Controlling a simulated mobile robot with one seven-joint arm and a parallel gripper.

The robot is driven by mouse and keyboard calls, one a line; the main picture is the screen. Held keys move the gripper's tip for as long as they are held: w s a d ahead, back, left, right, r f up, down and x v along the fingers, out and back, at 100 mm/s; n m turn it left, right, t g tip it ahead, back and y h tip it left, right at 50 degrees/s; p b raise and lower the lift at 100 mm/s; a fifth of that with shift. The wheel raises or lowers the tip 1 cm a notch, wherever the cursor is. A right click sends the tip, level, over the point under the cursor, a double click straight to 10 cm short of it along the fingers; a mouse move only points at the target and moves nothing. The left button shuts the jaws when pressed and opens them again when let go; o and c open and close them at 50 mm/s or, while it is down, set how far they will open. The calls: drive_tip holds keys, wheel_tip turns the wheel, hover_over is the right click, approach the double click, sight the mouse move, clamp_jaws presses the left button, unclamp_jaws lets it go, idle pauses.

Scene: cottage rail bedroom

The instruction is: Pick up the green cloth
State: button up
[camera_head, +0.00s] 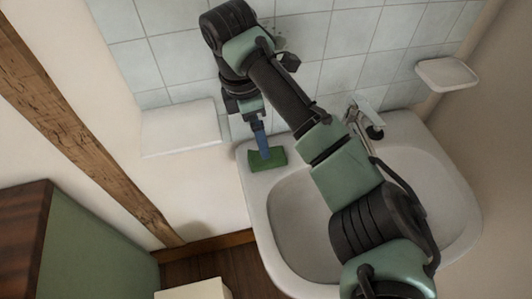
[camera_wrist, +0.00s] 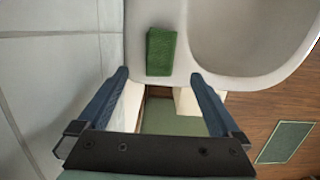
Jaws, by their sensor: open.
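The green cloth (camera_head: 267,159) lies on the left rear corner of the white sink (camera_head: 262,222), near the tiled wall. In the wrist view the cloth (camera_wrist: 161,51) is a small dark green rectangle on the sink's rim, a little beyond the fingertips and between their lines. My gripper (camera_head: 264,150) points down at the cloth in the head view, its blue finger overlapping it in the picture. In the wrist view my gripper (camera_wrist: 158,75) has its two blue fingers spread wide with nothing between them. I cannot tell how high the fingertips are above the cloth.
A faucet (camera_head: 366,118) stands at the sink's back, close to my arm. A white shelf (camera_head: 181,127) is on the wall left of the sink, and a white soap dish (camera_head: 447,73) is at the right. A green cabinet (camera_head: 82,245) stands at the lower left.

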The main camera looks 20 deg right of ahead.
drive_tip(key=f, duration=0.2)
drive_tip(key=d+f, duration=0.1)
drive_tip(key=f, duration=0.5)
drive_tip(key=shift+d+f, duration=0.25)
drive_tip(key=shift+d, duration=0.15)
drive_tip(key=c, duration=1.4)
wheel_tip(320, 180, up, 10)
